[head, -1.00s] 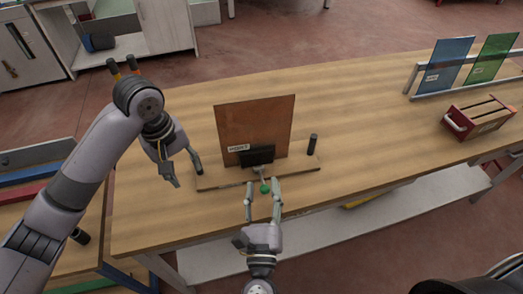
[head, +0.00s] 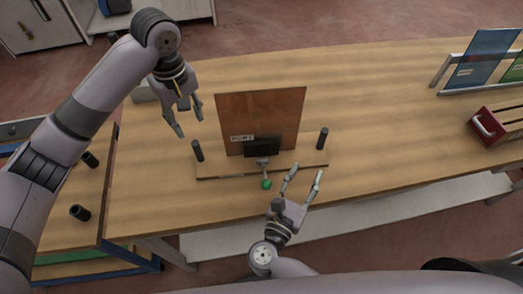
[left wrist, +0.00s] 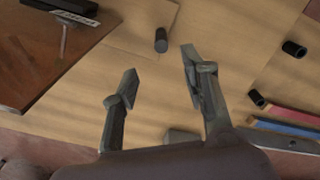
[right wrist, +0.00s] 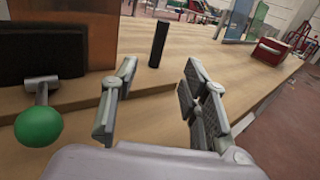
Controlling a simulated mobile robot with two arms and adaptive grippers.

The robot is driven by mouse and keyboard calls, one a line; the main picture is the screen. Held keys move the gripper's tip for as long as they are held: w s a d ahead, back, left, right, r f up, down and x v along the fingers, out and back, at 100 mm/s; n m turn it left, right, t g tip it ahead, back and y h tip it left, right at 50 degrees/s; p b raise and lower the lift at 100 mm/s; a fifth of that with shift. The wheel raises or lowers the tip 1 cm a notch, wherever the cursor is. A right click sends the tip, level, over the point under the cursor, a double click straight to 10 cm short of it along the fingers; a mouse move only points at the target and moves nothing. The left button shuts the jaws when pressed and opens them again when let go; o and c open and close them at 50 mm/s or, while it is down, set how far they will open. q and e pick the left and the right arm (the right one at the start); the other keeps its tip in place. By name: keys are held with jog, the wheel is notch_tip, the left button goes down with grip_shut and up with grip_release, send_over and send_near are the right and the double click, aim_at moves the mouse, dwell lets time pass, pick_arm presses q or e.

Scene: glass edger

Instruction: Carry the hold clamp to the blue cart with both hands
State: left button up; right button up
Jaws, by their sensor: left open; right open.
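The hold clamp is a wooden base (head: 222,172) bearing an upright brown panel (head: 270,108) with a white label, a black clamp pad, a green knob (head: 266,184) and a black post at each end. Its left post (head: 197,151) and right post (head: 322,138) are free. My left gripper (head: 190,128) is open and empty, above and behind the left post. The left wrist view shows that post (left wrist: 161,40) beyond the fingers. My right gripper (head: 305,171) is open and empty in front of the base, right of the knob; the right wrist view shows the knob (right wrist: 39,126) outside the fingers.
The clamp stands on a long wooden table (head: 380,110). At left is a lower wooden-topped unit with a blue frame bar (head: 130,280), probably the blue cart, with black tubes (head: 80,212) on it. A red box (head: 497,125) and a panel rack (head: 455,92) stand right.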

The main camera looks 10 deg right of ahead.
aim_at(198, 151)
pick_arm(q)
notch_tip(198, 151, down, 14)
jog(key=shift+f, duration=0.15)
pick_arm(e)
jog(key=x, duration=1.4)
jog(key=shift+w, duration=0.15)
pick_arm(q)
jog(key=shift+s, duration=0.1)
jog(key=shift+a, duration=0.1)
jog(key=shift+c, duration=0.5)
pick_arm(e)
jog(key=shift+c, duration=0.5)
pick_arm(q)
grip_shut()
pick_arm(e)
grip_shut()
jog(key=shift+r, duration=0.1)
